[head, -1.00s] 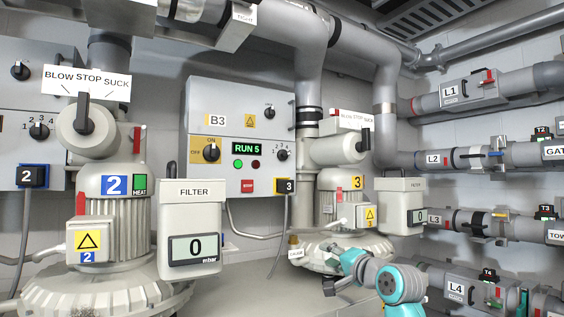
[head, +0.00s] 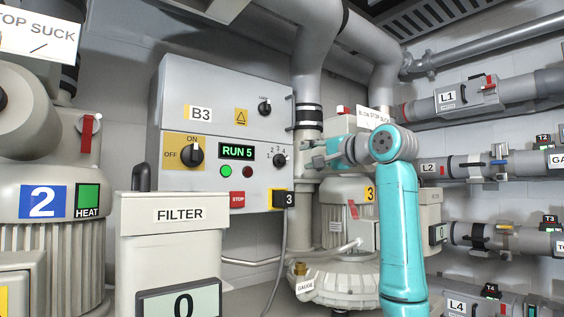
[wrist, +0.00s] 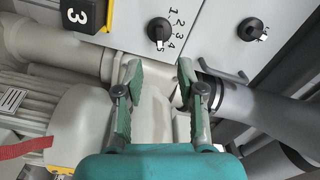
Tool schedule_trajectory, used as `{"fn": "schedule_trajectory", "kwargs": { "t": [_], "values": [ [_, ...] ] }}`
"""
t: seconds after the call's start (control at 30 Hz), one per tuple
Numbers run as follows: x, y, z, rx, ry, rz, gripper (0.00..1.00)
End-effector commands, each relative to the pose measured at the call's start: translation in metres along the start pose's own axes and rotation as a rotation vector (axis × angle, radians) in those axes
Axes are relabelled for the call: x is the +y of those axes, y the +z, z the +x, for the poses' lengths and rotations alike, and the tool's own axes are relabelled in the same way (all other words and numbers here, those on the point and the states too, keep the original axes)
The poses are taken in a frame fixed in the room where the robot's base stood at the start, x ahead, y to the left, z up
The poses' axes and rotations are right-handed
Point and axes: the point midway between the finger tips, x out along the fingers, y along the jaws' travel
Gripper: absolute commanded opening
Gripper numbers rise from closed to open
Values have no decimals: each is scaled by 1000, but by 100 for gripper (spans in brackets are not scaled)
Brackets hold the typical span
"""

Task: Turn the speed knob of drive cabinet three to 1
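Drive cabinet three is the grey box marked B3 (head: 225,85) on the wall, and its green display (head: 237,152) reads RUN 5. Its small black speed knob (head: 279,161) is low on the right of the front, with a scale of numbers around it. In the wrist view the speed knob (wrist: 159,33) is near the top, with the scale 1 to 5 beside it; its light mark appears to be at 5. My gripper (head: 318,157) is just right of the cabinet, apart from the knob. In the wrist view my gripper (wrist: 158,75) is open and empty, with the knob beyond its fingertips.
Another black knob (head: 264,107) sits higher on the cabinet; the large on/off switch (head: 193,153) points to ON. A red stop button (head: 237,200) and black plug 3 (head: 284,199) are below. A grey pipe (head: 309,90) stands right of the cabinet. Filter box (head: 170,240) stands in front.

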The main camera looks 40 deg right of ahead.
Motion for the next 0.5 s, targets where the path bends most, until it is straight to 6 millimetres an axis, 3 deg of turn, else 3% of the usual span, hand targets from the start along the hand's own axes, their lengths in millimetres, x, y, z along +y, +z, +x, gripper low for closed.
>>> {"fn": "schedule_trajectory", "kwargs": {
  "t": [0.5],
  "values": [
    [1,1,84,-2,1,1,39]
  ]
}}
